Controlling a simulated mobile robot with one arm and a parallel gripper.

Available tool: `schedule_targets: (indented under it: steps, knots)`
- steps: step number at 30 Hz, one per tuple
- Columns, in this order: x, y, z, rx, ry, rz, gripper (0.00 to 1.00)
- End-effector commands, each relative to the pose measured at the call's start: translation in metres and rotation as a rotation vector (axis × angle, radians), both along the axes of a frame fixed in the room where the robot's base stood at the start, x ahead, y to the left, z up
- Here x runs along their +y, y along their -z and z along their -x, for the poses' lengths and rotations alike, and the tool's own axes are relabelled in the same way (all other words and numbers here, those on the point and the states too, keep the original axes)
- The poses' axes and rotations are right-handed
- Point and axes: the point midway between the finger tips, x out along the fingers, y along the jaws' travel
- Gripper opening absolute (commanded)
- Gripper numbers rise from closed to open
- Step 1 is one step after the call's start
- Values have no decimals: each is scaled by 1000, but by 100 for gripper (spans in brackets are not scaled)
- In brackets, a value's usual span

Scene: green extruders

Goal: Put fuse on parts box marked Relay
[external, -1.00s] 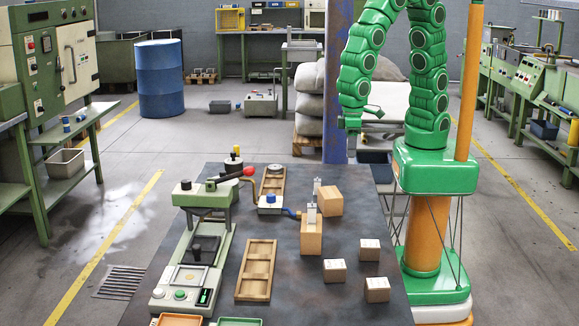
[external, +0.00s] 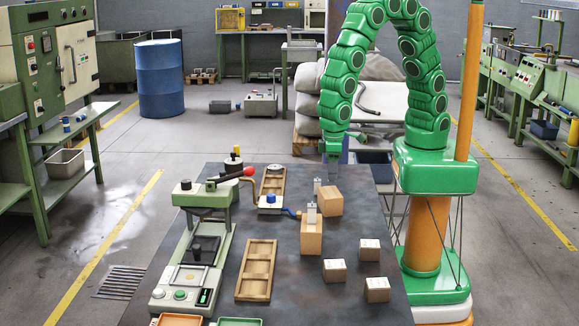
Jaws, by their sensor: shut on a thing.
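My gripper (external: 333,173) points down above the far part of the dark table, just above and behind a far wooden parts box (external: 330,202). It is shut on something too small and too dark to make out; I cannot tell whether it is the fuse. A second wooden parts box (external: 311,237) stands nearer. A pale upright tag (external: 312,211) is at the nearer box, and another pale tag (external: 317,186) is by the far box. Their lettering is unreadable, so I cannot tell which is marked Relay. Small cartons (external: 335,270), (external: 370,250) and (external: 377,289) have pale tops.
A green press-like machine (external: 205,205) with a red-knobbed lever (external: 250,172) stands left on the table (external: 310,300). Orange (external: 181,320) and green (external: 239,322) bins sit at the front edge.

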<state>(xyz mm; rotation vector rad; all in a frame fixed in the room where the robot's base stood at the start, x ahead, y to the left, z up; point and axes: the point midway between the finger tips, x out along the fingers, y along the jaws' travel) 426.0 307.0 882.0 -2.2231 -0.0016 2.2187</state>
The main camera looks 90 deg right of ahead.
Motion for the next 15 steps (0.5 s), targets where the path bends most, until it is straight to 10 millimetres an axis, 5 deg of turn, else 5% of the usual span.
schedule_targets:
  steps: [15]
  knots:
    - [3,37,-4,2,-1,2,0]
